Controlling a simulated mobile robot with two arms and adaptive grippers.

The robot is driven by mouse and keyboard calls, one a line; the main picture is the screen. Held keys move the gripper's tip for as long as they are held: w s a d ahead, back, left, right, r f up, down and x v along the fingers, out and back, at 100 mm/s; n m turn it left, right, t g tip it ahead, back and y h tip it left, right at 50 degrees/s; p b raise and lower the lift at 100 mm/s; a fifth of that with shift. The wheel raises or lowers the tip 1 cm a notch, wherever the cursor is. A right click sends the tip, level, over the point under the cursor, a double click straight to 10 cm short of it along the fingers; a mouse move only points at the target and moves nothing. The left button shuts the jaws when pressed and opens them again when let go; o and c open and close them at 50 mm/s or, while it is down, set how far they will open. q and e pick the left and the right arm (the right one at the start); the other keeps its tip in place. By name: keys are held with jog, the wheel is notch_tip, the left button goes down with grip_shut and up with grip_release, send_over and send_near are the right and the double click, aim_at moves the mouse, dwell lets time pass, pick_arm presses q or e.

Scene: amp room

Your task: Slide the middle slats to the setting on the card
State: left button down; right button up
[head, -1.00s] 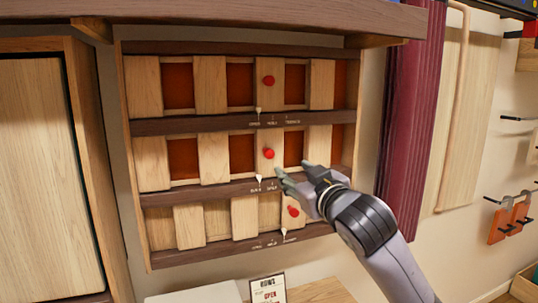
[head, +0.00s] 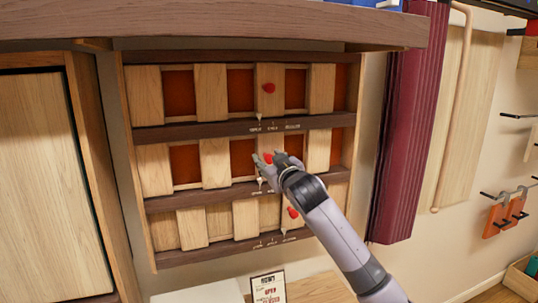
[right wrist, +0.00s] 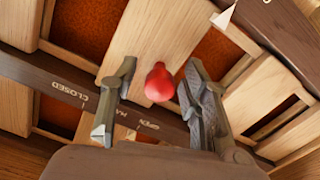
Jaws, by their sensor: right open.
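The middle row of wooden slats (head: 215,163) sits in the wall panel, with dark red gaps between the slats. Its red knob (right wrist: 159,82) lies between the fingers of my right gripper (right wrist: 155,97), which are open on either side of it. In the head view the right gripper (head: 266,158) covers part of the slat and its rail. The middle row's white pointer (head: 260,180) is at the left end of its marks. The card (head: 268,287) stands below the panel, its lower part cut off; "OPEN" is legible. My left gripper is not in view.
The top row's knob (head: 268,88) and bottom row's knob (head: 293,212) are close above and below. The top row shows red gaps; the bottom row shows wood between its slats. A shelf (head: 260,20) overhangs the panel. A maroon curtain (head: 408,130) hangs right.

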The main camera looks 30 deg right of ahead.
jog(key=shift+w, duration=0.25)
jog(key=shift+c, duration=0.4)
grip_shut()
jog(key=shift+d, duration=0.15)
dwell(0.3)
